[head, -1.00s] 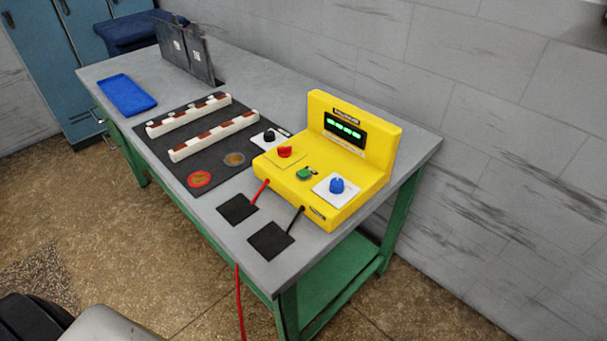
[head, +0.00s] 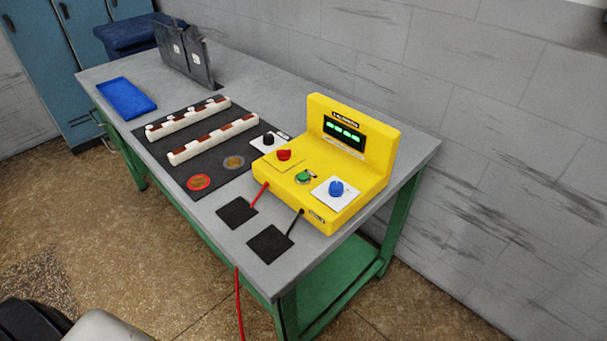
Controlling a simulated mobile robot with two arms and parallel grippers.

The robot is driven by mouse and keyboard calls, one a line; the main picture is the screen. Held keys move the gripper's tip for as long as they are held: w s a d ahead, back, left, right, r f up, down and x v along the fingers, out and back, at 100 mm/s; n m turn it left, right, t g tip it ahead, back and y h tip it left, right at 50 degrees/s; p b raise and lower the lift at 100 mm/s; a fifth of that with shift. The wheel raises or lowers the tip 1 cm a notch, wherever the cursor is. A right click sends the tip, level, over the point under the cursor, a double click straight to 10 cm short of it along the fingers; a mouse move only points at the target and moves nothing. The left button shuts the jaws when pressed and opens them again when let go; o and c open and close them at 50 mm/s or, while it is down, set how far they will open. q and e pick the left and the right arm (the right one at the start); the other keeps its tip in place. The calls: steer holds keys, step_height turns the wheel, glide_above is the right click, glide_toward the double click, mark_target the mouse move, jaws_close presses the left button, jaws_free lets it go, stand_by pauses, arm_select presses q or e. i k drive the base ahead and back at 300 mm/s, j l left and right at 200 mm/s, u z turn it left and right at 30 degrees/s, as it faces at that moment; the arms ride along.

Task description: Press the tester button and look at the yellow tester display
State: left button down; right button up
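The yellow tester (head: 372,162) stands on the near right part of the grey bench. Its display (head: 344,134) is a dark panel with lit green characters, too small to read. The green button (head: 303,177) is on the sloped front, between a red knob (head: 284,155) and a blue knob (head: 336,188). A red lead and a black lead run from the tester to two black pads. Neither gripper shows in the head view, and nothing covers the tester.
The bench (head: 262,95) also holds a black mat (head: 209,157) with two white-and-brown strips, a blue tray (head: 126,98) and grey upright plates (head: 184,55). A red cable (head: 239,305) hangs off the front edge. A block wall is behind; the floor in front looks open.

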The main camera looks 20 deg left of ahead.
mark_target(302, 176)
steer(key=i+l, duration=0.3)
steer(key=i, duration=0.25)
steer(key=i+l, duration=0.3)
steer(key=i, duration=0.2)
steer(key=u, duration=1.7)
